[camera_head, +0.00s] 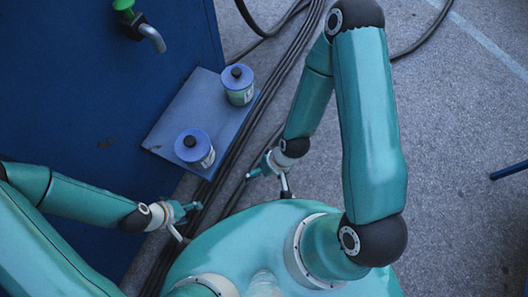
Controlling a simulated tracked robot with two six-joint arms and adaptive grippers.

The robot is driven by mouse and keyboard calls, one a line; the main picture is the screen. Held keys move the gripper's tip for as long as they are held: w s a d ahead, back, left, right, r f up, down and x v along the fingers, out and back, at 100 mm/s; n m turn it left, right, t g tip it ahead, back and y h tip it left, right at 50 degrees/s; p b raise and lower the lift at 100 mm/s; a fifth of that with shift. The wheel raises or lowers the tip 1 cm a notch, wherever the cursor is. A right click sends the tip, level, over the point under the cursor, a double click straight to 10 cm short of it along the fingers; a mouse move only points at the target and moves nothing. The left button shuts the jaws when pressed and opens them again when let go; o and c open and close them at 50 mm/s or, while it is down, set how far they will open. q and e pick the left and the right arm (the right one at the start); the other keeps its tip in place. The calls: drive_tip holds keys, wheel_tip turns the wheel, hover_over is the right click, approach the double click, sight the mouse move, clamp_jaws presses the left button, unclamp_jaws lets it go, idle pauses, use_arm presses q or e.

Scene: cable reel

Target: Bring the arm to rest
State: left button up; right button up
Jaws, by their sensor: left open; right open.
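My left gripper (182,220) is at the lower left, open and empty, in front of the dark blue wall and close to my teal body. My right gripper (268,182) is near the middle, open and empty, with its fingers spread just above the edge of my body. My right arm rises high and bends down to it. Neither gripper touches any object that I can see.
A blue-grey shelf plate (203,111) by the blue cabinet (90,90) bears two blue-lidded canisters, one nearer (195,149) and one farther (238,85). A green-handled tap (124,5) juts from the cabinet. Dark cables (283,78) cross the grey floor, which is largely clear at right.

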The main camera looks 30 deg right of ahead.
idle(0.3)
wheel_tip(320, 180, up, 18)
drive_tip(key=p, duration=1.7)
drive_tip(key=shift+f, duration=0.25)
